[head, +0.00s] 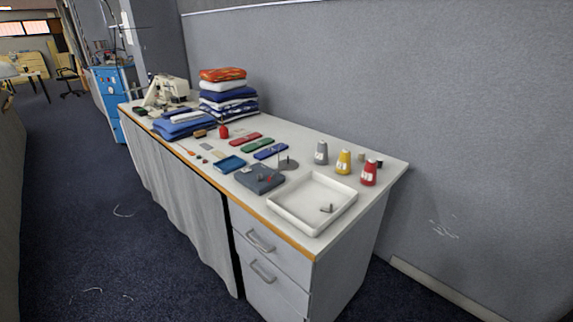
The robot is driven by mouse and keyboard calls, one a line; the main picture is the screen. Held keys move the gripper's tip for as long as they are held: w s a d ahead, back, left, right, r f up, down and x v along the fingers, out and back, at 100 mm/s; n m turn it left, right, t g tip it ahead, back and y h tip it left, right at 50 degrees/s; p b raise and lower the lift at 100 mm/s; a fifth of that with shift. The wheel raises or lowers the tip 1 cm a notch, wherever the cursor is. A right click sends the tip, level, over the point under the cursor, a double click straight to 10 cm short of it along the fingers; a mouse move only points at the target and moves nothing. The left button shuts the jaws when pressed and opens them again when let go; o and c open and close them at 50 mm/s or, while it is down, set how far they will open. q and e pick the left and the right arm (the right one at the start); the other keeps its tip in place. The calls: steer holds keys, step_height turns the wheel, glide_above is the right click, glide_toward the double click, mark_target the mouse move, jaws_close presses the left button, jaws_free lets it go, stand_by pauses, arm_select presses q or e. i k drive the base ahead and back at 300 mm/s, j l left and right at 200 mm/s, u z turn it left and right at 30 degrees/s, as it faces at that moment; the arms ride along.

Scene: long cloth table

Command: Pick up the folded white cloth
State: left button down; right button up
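White folded cloth shows in two places in the head view. A small folded white cloth (186,117) lies on top of a blue folded cloth (184,129) near the sewing machine. Another white folded layer (223,86) sits in a taller stack against the wall, under an orange patterned cloth (222,74) and above blue cloths (228,95). I cannot tell which white cloth is the task's. Neither of my grippers is in view.
The long table (300,165) stands against a grey wall. A sewing machine (168,90) is at its far end. A red pincushion-like item (223,131), a blue tray (230,164), thread cones (344,162) and a white tray (283,212) occupy the nearer part. Floor left is open.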

mark_target(197, 115)
steer(key=i+j+z, duration=0.15)
steer(key=j, duration=0.3)
steer(key=i+j+z, duration=0.1)
steer(key=j, duration=0.35)
steer(key=i+j+z, duration=0.15)
steer(key=j, duration=0.35)
steer(key=j+z, duration=0.1)
steer(key=j, duration=0.4)
